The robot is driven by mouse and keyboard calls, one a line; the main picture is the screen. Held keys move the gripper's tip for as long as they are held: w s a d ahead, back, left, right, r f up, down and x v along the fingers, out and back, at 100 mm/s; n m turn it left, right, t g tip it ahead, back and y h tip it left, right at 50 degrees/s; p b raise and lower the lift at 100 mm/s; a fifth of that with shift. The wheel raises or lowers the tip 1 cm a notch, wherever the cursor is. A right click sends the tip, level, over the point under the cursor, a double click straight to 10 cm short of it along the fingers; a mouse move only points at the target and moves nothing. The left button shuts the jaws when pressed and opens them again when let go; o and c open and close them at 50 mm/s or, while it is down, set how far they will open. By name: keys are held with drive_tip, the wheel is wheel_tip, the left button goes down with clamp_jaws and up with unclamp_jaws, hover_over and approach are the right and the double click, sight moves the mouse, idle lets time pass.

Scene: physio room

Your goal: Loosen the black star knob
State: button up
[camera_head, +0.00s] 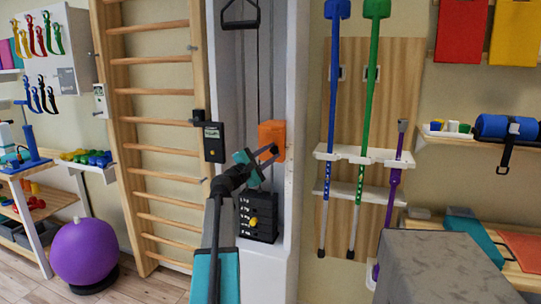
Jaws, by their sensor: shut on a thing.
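My gripper (272,151) is in front of the lower part of the orange block (271,131) on the tall white cable column. Its fingers are shut on a small dark thing at the block's front, which appears to be the black star knob (275,148). The fingers hide most of the knob, and its star shape cannot be made out. My arm reaches up to it from the bottom of the view.
A dark weight stack (258,217) with a yellow pin (253,221) is below the gripper. A black box (214,142) sits to the left, beside wooden wall bars (155,150). Crutches hang in a white rack (365,155) to the right. A grey block (440,262) stands front right.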

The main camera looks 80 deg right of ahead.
drive_tip(key=shift+w, duration=0.2)
drive_tip(key=o, duration=1)
drive_tip(key=shift+o, duration=0.2)
drive_tip(key=shift+a, duration=0.1)
drive_tip(key=v, duration=1.3)
drive_tip(key=shift+a, duration=0.3)
drive_tip(key=shift+w, duration=0.15)
